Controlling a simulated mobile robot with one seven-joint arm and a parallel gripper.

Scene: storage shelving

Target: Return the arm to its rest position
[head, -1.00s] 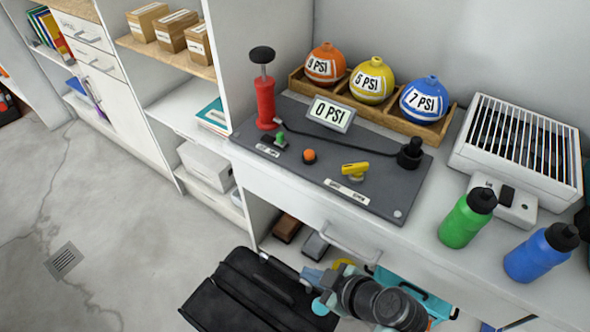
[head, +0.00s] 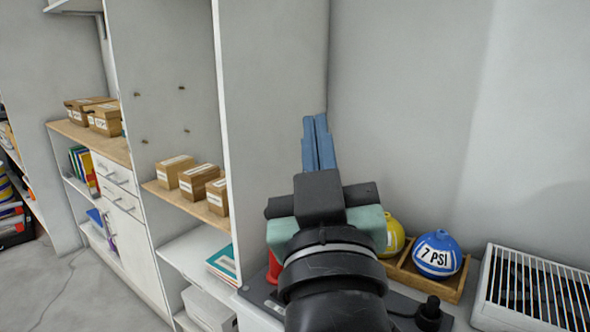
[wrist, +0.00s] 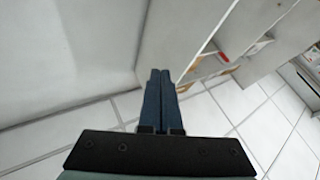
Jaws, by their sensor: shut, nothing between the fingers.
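My gripper (head: 317,122) is raised in the middle of the head view, its two blue fingers pressed together and pointing up, with nothing between them. It also shows in the wrist view (wrist: 158,75), shut, in front of a pale wall and tiled surface. My dark wrist and arm stand in front of the worktop and hide much of the pump board (head: 403,312) and part of the ball tray.
A wooden tray (head: 447,292) holds a yellow ball (head: 394,236) and a blue ball (head: 437,254) marked 7 PSI. A white slatted box (head: 535,290) stands at the right. A tall white shelf panel (head: 270,110) rises left of my gripper. Cardboard boxes (head: 196,184) sit on the shelf beyond it.

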